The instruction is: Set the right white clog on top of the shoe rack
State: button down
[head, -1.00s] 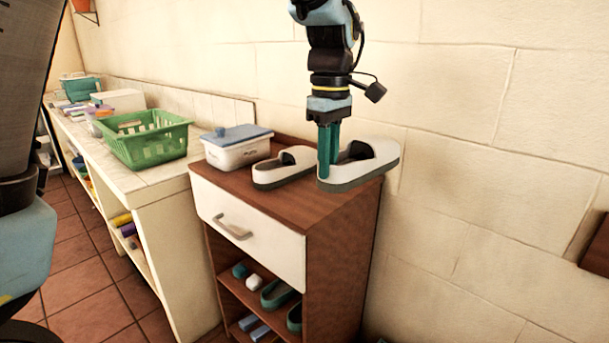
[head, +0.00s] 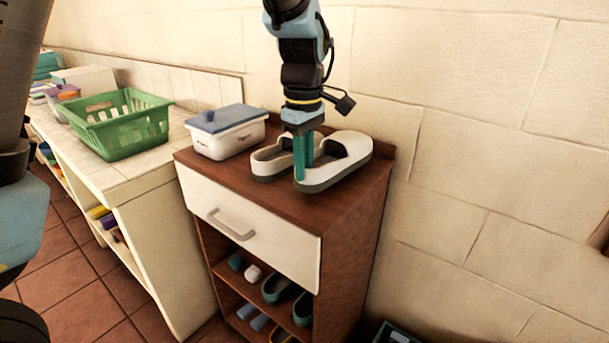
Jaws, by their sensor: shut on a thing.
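The right white clog (head: 345,167) has a grey sole and is at the right on the wooden top of the shoe rack (head: 330,207). My gripper (head: 303,165) points down and is shut on the clog's near left side wall. The clog appears level and at or very close to the rack top; I cannot tell whether its sole fully touches. Another white clog (head: 264,162) sits just left of it, partly hidden behind my gripper and the held clog.
A white box with a blue-grey lid (head: 226,132) stands on the rack's left side. A green basket (head: 118,127) sits on the tiled counter (head: 105,178) at left. The wall (head: 470,130) is close behind. Several shoes fill the lower shelves. Bare rack top lies in front.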

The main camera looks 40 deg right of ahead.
jog(key=shift+f, duration=1.6)
jog(key=c, duration=0.9)
grip_release()
jog(key=shift+o, duration=0.2)
notch_tip(320, 180, up, 12)
jog(key=shift+r+b, duration=0.15)
jog(key=shift+b, duration=0.35)
